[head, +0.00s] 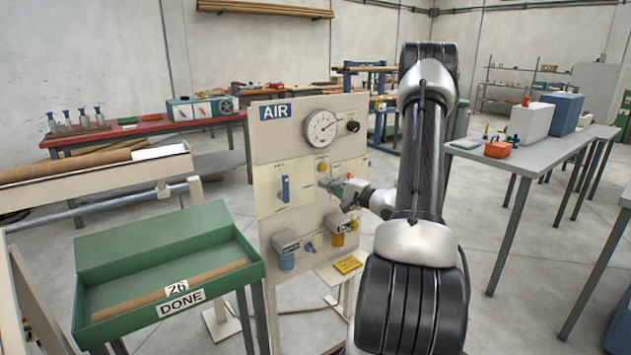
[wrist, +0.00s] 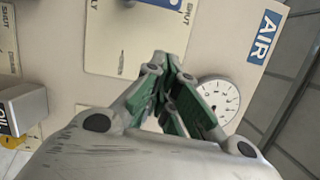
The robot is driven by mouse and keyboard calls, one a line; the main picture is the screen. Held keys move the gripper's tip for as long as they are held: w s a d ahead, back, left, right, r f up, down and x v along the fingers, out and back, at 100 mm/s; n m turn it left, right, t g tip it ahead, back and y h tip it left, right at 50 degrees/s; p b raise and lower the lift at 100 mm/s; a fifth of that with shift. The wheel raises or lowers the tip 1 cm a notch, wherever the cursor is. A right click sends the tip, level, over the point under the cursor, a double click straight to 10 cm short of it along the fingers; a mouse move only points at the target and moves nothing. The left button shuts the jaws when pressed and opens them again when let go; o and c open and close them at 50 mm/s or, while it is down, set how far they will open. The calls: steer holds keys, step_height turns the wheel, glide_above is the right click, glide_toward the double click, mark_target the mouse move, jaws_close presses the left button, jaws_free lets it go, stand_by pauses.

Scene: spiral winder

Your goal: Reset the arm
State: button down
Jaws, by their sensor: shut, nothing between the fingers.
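My arm reaches forward over the floor to an upright beige panel marked AIR (head: 263,150). My gripper (head: 322,182) is shut and empty, close in front of the panel, below the round gauge (head: 320,127). In the wrist view my gripper (wrist: 172,62) points at the panel, its green-padded fingers together. The gauge (wrist: 217,98) shows just right of the fingers. Whether the fingertips touch the panel, I cannot tell. A blue lever (head: 285,189) stands upright on a plate left of the gripper. Part of the panel's right side is hidden by my gripper and arm.
Below the gripper the panel carries a blue bowl unit (head: 287,260) and a yellow bowl unit (head: 338,238). A green DONE tray (head: 160,240) holding a brown tube stands at left. A grey table (head: 545,150) stands at right. Open floor lies between panel and table.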

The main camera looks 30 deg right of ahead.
steer(key=shift+v, duration=0.9)
